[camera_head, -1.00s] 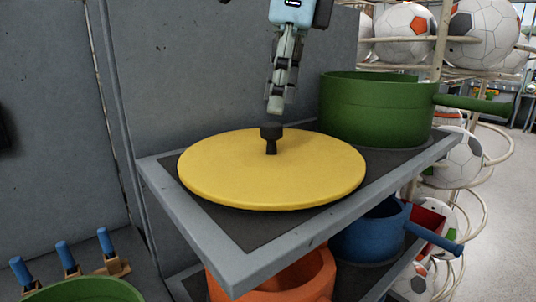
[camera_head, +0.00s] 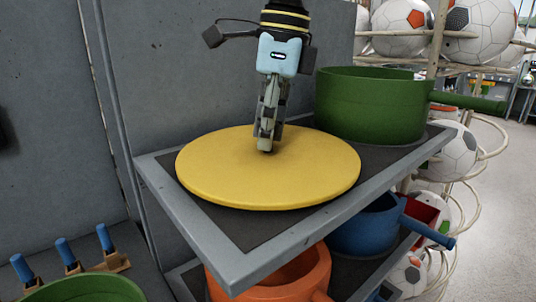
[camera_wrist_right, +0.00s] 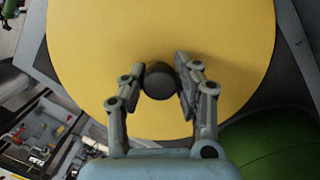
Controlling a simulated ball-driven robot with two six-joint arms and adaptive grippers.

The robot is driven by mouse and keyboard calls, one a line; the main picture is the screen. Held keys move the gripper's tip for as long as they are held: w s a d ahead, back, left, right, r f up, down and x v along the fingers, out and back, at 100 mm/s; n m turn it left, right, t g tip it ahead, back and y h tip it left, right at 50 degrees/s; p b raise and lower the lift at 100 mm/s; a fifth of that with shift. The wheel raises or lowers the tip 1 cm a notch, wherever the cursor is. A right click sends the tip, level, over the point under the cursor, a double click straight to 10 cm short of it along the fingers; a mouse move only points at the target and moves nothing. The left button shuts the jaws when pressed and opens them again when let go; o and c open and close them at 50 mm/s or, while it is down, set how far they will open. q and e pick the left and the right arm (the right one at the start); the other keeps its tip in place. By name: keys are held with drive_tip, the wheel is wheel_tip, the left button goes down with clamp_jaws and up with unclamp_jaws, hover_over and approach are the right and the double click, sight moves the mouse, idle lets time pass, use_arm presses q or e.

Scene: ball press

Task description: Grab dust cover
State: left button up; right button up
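The dust cover (camera_head: 230,178) is a flat yellow disc lying on the top shelf, and it also shows in the right wrist view (camera_wrist_right: 90,45). Its dark round knob (camera_wrist_right: 159,80) stands near the disc's middle. My right gripper (camera_head: 266,146) points down over the cover and hides the knob in the head view. In the right wrist view my right gripper (camera_wrist_right: 158,72) is open, with one finger on each side of the knob. The right finger is very close to it; contact is unclear. My left gripper is not in view.
A green pot (camera_head: 370,108) with a handle stands behind and right of the cover on the grey shelf (camera_head: 225,262). Orange (camera_head: 280,275) and blue (camera_head: 368,228) pots sit on the level below. A ball rack is at right, and a grey wall stands behind.

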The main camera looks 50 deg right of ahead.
clamp_jaws()
drive_tip(key=shift+r, duration=0.15)
